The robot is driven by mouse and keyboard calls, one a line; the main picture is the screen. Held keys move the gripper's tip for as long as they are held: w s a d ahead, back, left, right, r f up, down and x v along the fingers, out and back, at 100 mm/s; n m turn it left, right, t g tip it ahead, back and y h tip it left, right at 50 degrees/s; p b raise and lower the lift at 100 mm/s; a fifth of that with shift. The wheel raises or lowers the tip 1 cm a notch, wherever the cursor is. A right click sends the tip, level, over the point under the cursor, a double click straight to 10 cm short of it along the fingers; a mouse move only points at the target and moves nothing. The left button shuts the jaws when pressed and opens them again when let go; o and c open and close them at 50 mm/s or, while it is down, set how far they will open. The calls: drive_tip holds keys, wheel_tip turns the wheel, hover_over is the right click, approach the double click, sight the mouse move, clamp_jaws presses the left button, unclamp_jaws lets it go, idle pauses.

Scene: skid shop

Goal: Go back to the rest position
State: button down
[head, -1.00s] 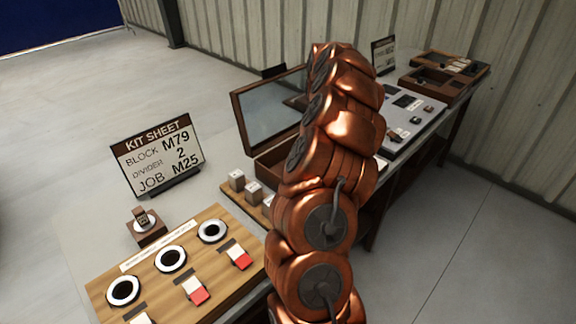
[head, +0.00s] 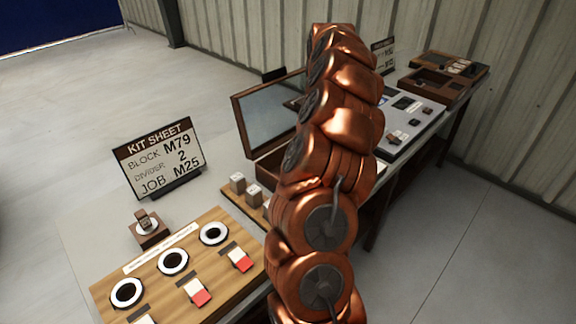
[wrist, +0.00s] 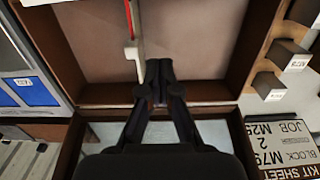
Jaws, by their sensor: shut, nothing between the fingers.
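My gripper (wrist: 158,75) shows in the wrist view with its two dark fingers together and nothing between them. It is over the open brown case (wrist: 203,94), near the case's edge. A white and red upright piece (wrist: 134,52) is in the case just left of the fingertips; I cannot tell whether they touch it. In the head view my copper-coloured arm reaches up over the bench and hides the gripper. The case's raised lid (head: 268,115) shows left of the arm.
A kit sheet sign (head: 160,158) stands on the bench, with small labelled blocks (head: 238,183) near the case. A wooden panel (head: 205,248) with round rings and red-tipped switches lies in front. Brown trays (head: 437,86) sit at the far end. The floor at right is clear.

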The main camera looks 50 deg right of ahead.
drive_tip(key=shift+r, duration=0.8)
drive_tip(key=w+a+r+n, duration=0.1)
drive_tip(key=w+a+r, duration=0.15)
drive_tip(key=a, duration=0.55)
drive_tip(key=w+a+r+n, duration=0.1)
drive_tip(key=a+r, duration=0.2)
drive_tip(key=a, duration=0.6)
drive_tip(key=s+a+r+p, duration=0.15)
drive_tip(key=s+a, duration=0.25)
drive_tip(key=a, duration=0.9)
drive_tip(key=s+a+f+m+g, duration=0.1)
drive_tip(key=s+a+f, duration=0.1)
drive_tip(key=s+a, duration=0.5)
drive_tip(key=s+a+f, duration=0.2)
drive_tip(key=s+a, duration=0.5)
drive_tip(key=s, duration=0.9)
drive_tip(key=shift+a+f+m+g, duration=0.25)
drive_tip(key=shift+f+m+g, duration=0.15)
